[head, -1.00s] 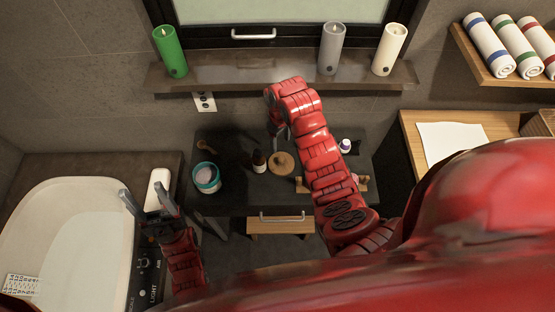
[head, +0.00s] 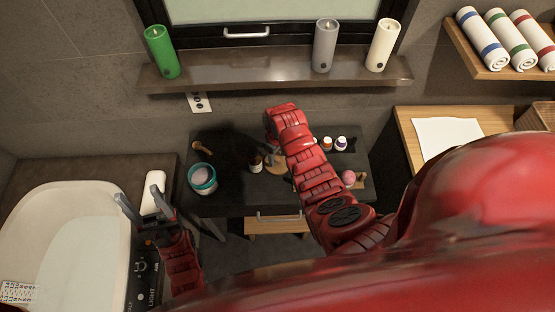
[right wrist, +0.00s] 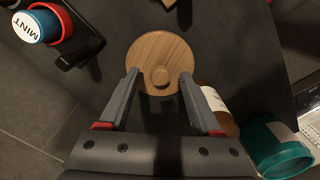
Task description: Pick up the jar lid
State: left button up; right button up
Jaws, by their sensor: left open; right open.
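The jar lid is a round wooden disc with a small knob (right wrist: 162,48), lying on the dark vanity top. In the head view the lid (head: 271,166) is partly hidden behind my right arm. My right gripper (right wrist: 159,75) is open, with its fingertips over the lid's near part, one on each side of the knob; I cannot tell its height above the lid. A teal jar (head: 202,177) stands to the left on the vanity. My left gripper (head: 138,190) is open and empty near the white basin, away from the lid.
A brown bottle (head: 256,163) stands close beside the lid and shows near my right finger in the wrist view (right wrist: 220,112). Small bottles (head: 340,143) and a pink item (head: 348,177) are right of my arm. A shelf (head: 270,76) with candles runs above.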

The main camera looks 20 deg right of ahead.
jog(key=shift+f, duration=0.2)
jog(key=shift+c, duration=0.2)
grip_shut()
dwell(0.4)
